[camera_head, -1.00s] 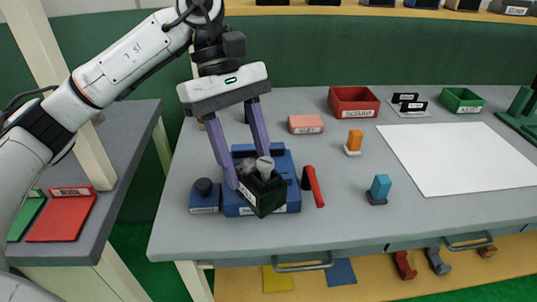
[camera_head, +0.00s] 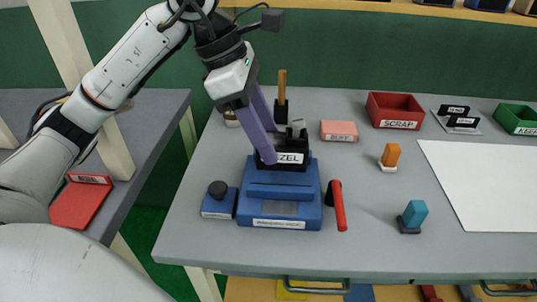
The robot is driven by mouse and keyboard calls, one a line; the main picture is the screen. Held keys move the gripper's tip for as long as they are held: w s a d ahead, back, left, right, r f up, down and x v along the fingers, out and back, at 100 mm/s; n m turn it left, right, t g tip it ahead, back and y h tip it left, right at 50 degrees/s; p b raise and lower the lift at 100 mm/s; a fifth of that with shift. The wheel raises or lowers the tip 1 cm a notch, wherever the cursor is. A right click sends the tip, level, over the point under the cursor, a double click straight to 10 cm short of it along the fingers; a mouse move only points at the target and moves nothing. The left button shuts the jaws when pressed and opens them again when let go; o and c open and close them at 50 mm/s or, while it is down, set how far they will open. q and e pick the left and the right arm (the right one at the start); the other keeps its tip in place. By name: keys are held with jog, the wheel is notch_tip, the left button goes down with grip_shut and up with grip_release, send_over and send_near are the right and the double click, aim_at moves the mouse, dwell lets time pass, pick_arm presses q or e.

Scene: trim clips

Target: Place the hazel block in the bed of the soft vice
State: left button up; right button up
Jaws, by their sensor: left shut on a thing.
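The hazel block (camera_head: 292,158) is a black box-like piece with a white HAZEL label facing me and grey fittings on top. My left gripper (camera_head: 276,148) is shut on it, with one purple finger in front at its left side and the other partly hidden. The block is at the back part of the blue vice (camera_head: 270,208), above or touching it; I cannot tell which. The vice's bed is partly hidden behind its front. My right gripper is not in view.
A wooden-handled tool (camera_head: 282,92) stands behind. A pink block (camera_head: 339,130), an orange piece (camera_head: 391,154) and a blue-teal piece (camera_head: 414,213) stand to the right.

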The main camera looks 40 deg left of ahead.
pick_arm(q)
jog(key=shift+f, duration=1.95)
jog(key=o, duration=1.1)
jog(key=shift+f+b, duration=0.1)
jog(key=shift+b, duration=0.2)
jog(key=shift+o, duration=0.2)
jog(key=shift+r+p, duration=0.3)
jog(key=shift+r, duration=0.1)
jog(key=p+v, duration=0.6)
jog(key=v, duration=0.5)
jog(key=shift+r, duration=0.25)
jog(key=shift+s+a, duration=0.1)
